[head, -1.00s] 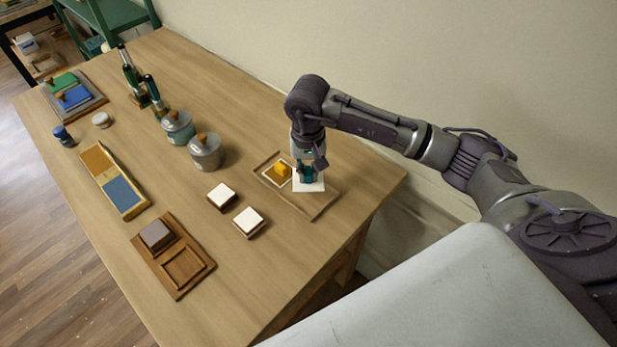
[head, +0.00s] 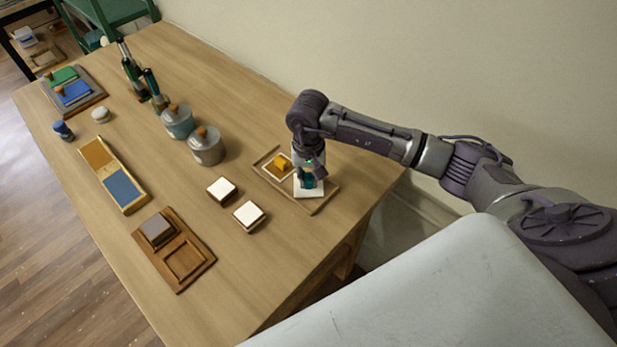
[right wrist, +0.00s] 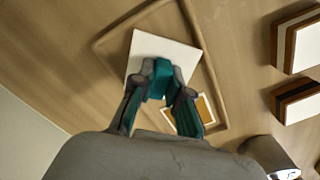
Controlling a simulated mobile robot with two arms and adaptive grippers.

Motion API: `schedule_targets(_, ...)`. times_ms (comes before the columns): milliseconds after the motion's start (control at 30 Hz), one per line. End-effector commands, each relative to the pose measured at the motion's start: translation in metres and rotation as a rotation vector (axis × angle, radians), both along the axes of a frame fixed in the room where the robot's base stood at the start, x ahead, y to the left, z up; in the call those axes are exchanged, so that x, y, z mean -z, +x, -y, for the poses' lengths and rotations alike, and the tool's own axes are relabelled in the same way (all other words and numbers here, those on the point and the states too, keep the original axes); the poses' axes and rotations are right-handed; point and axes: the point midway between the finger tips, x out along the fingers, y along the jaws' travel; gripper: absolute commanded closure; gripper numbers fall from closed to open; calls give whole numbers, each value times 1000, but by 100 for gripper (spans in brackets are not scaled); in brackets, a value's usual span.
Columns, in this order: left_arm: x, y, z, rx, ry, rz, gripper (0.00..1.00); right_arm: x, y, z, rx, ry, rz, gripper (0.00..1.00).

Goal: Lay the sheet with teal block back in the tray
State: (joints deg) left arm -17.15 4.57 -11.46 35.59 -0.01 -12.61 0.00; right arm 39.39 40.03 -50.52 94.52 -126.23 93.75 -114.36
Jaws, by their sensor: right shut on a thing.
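The white sheet with the teal block shows in the head view (head: 309,191) and the right wrist view (right wrist: 180,52). My right gripper (head: 307,181) points down over the tray and is shut on the teal block (right wrist: 159,82). The wooden tray (head: 320,207) lies at the right end of the table; its raised rim also shows in the right wrist view (right wrist: 217,100). The sheet is over the right part of the tray, within its rim. I cannot tell whether it touches the tray floor. My left gripper is not in view.
A sheet with a yellow block (head: 281,165) lies in the tray, close beside the held sheet. Two white-topped blocks (head: 221,190) (head: 249,214) stand left of the tray. A grey lidded jar (head: 207,150) stands farther back. The wall is behind the tray.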

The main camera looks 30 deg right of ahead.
Motion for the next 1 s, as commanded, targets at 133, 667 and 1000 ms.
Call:
schedule_targets(133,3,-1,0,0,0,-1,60,2,0,0,0,0,1,100)
schedule_targets(667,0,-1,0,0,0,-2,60,0,0,0,1,0,-1,60)
schedule_targets(1000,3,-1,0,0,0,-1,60,-44,2,1,-1,-1,7,60)
